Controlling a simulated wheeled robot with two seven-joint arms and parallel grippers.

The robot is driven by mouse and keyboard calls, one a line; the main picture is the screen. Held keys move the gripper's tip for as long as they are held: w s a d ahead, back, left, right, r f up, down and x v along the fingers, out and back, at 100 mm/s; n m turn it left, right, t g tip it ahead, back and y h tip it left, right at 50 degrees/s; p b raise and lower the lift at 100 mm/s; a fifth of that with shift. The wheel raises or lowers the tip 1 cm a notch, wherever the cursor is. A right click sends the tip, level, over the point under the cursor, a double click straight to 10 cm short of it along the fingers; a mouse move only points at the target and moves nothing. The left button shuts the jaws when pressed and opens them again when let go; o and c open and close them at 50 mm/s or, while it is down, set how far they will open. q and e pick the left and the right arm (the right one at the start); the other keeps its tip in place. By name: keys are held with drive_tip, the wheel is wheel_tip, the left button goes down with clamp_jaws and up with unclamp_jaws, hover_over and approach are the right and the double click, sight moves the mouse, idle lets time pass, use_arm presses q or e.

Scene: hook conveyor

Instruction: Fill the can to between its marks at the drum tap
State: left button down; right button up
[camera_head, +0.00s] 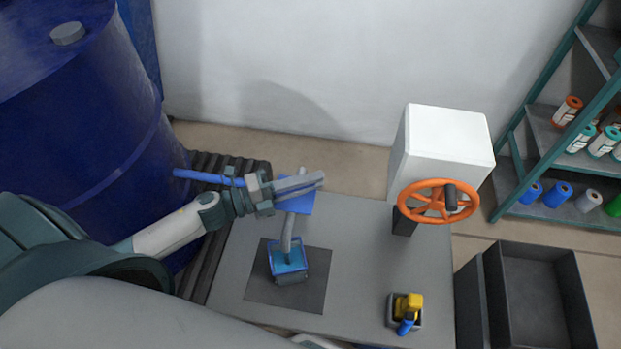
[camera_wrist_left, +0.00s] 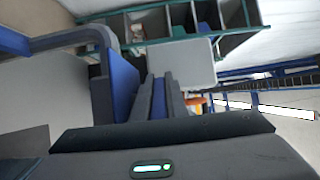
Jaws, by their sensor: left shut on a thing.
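The large blue drum (camera_head: 75,130) stands at the left in the head view. A blue pipe (camera_head: 205,178) runs right from it toward the tap. My left gripper (camera_head: 298,184) is shut on the blue tap lever (camera_head: 298,203), which shows just below the fingers. In the left wrist view, blue (camera_wrist_left: 158,98) shows between the dark fingers. A pale grey curved spout or stream (camera_head: 288,235) comes down to the can (camera_head: 288,268); I cannot tell which. The can has blue edges and stands on the dark mat (camera_head: 258,290). Its marks and level are not readable. My right gripper is out of view.
The grey table (camera_head: 350,250) carries a white box (camera_head: 448,135) with an orange handwheel (camera_head: 438,202). A small box (camera_head: 391,318) with yellow and blue items sits at the front. A dark bin (camera_head: 540,290) and a shelf (camera_head: 530,207) of canisters are at right.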

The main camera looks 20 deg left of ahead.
use_arm(q)
drive_tip(key=c, duration=2)
unclamp_jaws()
drive_tip(key=shift+c, duration=0.2)
drive_tip(key=shift+s+a, duration=0.1)
drive_tip(key=shift+a, duration=0.05)
